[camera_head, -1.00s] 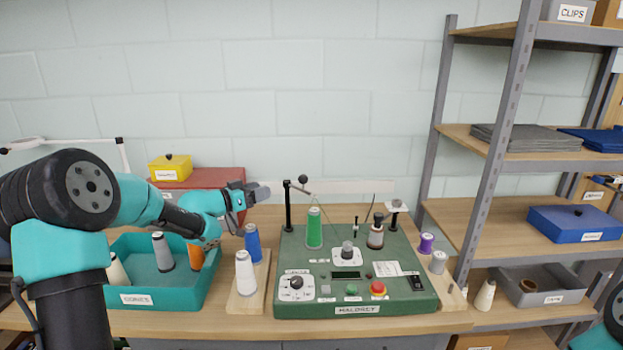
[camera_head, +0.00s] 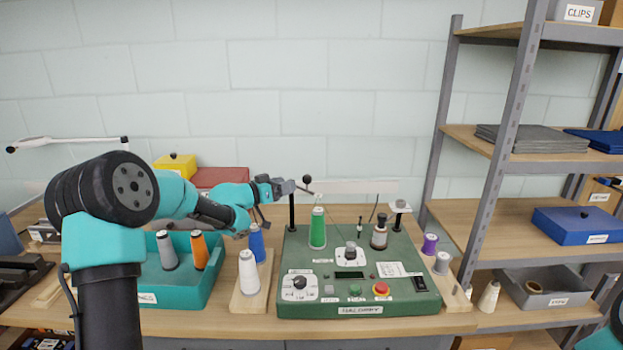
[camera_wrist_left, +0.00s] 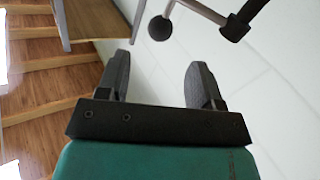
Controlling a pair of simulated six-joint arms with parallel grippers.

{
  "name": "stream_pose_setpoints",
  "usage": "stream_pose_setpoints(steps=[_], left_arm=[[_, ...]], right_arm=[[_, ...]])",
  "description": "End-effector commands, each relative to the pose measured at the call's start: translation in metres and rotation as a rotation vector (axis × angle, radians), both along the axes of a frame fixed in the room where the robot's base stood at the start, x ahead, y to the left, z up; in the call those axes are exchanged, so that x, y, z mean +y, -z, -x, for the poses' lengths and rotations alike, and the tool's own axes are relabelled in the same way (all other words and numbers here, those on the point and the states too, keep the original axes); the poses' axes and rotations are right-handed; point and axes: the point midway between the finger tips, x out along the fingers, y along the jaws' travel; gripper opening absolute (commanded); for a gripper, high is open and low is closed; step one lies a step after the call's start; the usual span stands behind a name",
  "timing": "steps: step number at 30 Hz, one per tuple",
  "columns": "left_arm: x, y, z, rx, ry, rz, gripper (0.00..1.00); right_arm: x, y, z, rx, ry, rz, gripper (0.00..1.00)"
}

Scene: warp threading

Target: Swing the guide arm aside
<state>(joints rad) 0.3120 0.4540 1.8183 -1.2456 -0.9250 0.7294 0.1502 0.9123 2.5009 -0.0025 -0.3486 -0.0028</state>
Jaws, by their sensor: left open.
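The guide arm (camera_head: 308,191) is a thin rod on a black upright post (camera_head: 292,212) at the back left of the green machine (camera_head: 350,262). It carries a dark ball knob (camera_head: 308,180). My left gripper (camera_head: 291,187) is open, at the top of the post and just left of the knob. In the left wrist view, the open fingers (camera_wrist_left: 160,75) have nothing between them. The knob (camera_wrist_left: 160,28) is ahead of the fingertips, and the grey rod (camera_wrist_left: 205,11) runs from near it to the dark post. My right gripper is out of view.
A green cone (camera_head: 318,228) stands on the machine close to the post. White (camera_head: 249,272) and blue (camera_head: 257,242) cones stand on a wooden board to the left. A teal bin (camera_head: 190,290) and a red box (camera_head: 222,177) are nearby. Shelving (camera_head: 500,150) stands at right.

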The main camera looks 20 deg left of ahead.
Motion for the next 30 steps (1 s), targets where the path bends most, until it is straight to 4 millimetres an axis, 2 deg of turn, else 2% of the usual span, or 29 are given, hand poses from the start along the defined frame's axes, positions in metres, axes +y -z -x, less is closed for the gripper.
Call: stream_pose_setpoints(steps=[16, 21, 30], left_arm=[[-0.051, 0.000, -0.074, -0.001, 0.001, -0.001, 0.60], [-0.058, 0.000, -0.084, -0.001, 0.001, 0.001, 0.60], [-0.059, 0.000, -0.086, 0.000, 0.000, 0.000, 0.60]], right_arm=[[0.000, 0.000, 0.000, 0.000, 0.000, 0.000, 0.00], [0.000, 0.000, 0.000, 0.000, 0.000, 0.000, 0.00], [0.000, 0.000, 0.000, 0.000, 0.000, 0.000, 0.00]])
